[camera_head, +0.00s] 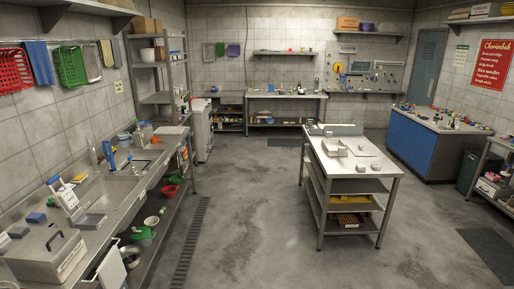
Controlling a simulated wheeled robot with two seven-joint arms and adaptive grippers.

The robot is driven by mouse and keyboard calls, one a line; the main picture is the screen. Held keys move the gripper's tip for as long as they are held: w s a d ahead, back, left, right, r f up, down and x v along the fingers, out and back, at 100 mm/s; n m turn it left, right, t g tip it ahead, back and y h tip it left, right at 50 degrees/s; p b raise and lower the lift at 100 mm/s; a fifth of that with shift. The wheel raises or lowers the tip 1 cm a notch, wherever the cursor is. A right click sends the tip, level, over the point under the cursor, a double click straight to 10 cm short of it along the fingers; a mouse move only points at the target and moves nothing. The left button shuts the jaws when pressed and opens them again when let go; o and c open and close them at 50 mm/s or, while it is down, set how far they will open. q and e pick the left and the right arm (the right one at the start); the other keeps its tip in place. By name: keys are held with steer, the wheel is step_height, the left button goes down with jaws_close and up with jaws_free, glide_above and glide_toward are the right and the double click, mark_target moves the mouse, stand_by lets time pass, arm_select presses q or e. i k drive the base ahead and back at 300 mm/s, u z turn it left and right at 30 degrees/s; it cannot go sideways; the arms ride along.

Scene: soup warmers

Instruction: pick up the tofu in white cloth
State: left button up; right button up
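I cannot single out the tofu in white cloth for certain. A small pale grey-white blocky thing (334,148) lies on the top of the steel island table (375,163), right of the middle of the room. It may be a container or a wrapped block; it is too small to tell. A flat pale piece (362,149) lies just right of it. Neither of my grippers shows in the head view.
A steel sink counter (120,190) runs along the left wall, with a lidded metal box (45,254) at its near end. A blue-sided cabinet (424,150) stands at the right. The grey floor (245,215) between counter and island is clear, with a long drain grate (191,245).

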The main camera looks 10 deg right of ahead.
mark_target(360, 168)
steer(key=z, duration=0.1)
steer(key=i, duration=2)
steer(key=z, duration=0.5)
steer(key=i, duration=2.05)
steer(key=z, duration=0.8)
steer(key=i, duration=1.45)
steer(key=z, duration=0.25)
